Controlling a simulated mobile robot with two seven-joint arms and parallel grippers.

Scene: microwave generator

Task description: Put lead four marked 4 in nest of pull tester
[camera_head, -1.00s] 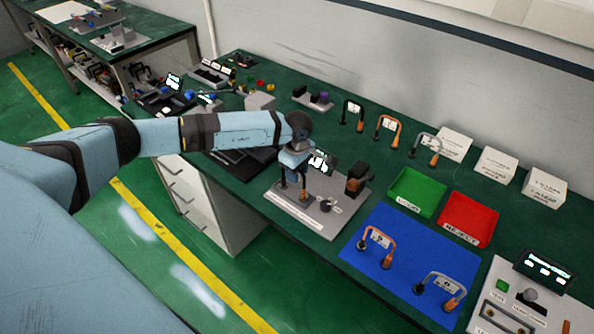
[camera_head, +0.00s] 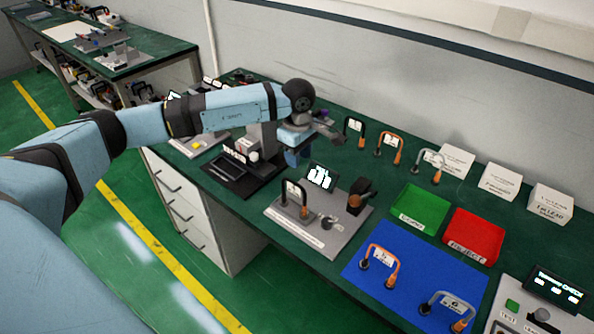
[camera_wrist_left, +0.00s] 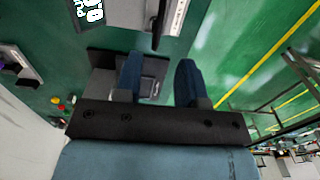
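A lead with a black arch, a white tag and an orange end (camera_head: 296,196) stands upright on the grey base plate of the pull tester (camera_head: 312,240), at its left side where the nest is. I cannot read its tag, so I cannot tell that it is lead four. My left gripper (camera_head: 298,158) is above and behind this lead, clear of it. In the left wrist view its two blue fingers (camera_wrist_left: 158,66) are apart with nothing held between them. My right gripper is not in view.
Several leads stand along the back, such as a black one (camera_head: 355,128) and an orange one (camera_head: 389,146). The blue mat (camera_head: 402,285) holds two more. A green tray (camera_head: 420,208) and a red tray (camera_head: 473,236) lie right of the tester. White boxes (camera_head: 500,181) stand behind.

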